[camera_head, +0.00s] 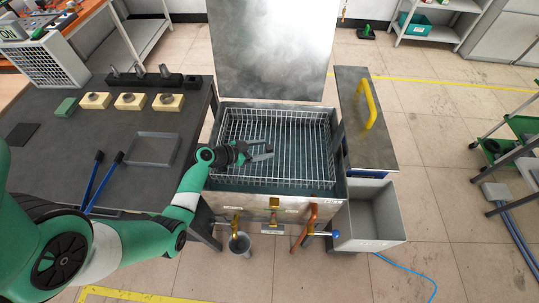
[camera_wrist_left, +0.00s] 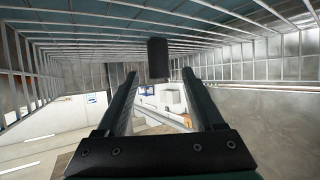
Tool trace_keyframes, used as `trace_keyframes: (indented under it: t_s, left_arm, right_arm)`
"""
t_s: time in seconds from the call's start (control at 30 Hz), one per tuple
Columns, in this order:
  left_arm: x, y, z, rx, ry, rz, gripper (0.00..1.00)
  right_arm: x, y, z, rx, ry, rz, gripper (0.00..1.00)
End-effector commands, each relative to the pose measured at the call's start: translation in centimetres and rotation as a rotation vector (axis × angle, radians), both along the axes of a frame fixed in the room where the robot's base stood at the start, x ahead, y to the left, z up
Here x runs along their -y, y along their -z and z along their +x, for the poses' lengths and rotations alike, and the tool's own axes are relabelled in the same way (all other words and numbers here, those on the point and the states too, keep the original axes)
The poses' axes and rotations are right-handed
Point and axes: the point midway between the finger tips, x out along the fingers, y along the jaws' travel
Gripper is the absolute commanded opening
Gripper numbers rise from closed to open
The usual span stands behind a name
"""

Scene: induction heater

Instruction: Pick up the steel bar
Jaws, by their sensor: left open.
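A dark, short cylinder, which looks like the steel bar (camera_wrist_left: 158,56), shows in the left wrist view just beyond and between my left fingertips. There is a visible gap to each finger. My left gripper (camera_head: 267,152) is open and reaches into the wire basket (camera_head: 300,119) in the head view; its fingers also show in the left wrist view (camera_wrist_left: 160,76). In the head view I cannot make out the bar clearly at the gripper. My right gripper is in neither view.
The basket sits in a metal tank (camera_head: 270,210) with its lid (camera_head: 270,50) raised behind. A grey bin (camera_head: 370,217) and a yellow-handled panel (camera_head: 362,145) stand on the right. The dark table (camera_head: 60,160) on the left bears several yellow blocks and a shallow tray (camera_head: 154,149).

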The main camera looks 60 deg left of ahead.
Motion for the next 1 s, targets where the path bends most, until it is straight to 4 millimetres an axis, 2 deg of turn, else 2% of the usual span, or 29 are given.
trace_keyframes:
  t_s: [0.07,0.17,0.4,0.5,0.7,1.0]
  left_arm:
    - [0.0,0.1,0.2,0.001,0.0,0.001,0.69]
    - [-0.1,1.0,1.1,0.002,0.003,0.003,0.69]
    - [-0.4,2.5,5.0,0.001,0.001,0.001,0.69]
    - [-0.5,2.6,5.6,0.001,0.0,0.001,0.69]
    - [-0.5,2.5,5.6,0.001,0.0,0.001,0.69]
    - [-0.5,2.5,5.6,0.001,-0.001,0.001,0.15]
  right_arm:
    - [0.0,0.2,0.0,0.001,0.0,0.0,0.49]
    - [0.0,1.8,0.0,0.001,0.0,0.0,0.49]
    - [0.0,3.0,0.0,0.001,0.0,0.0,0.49]
    - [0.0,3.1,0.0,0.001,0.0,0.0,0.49]
    - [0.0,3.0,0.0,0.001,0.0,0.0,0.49]
    - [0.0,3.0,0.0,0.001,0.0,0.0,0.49]
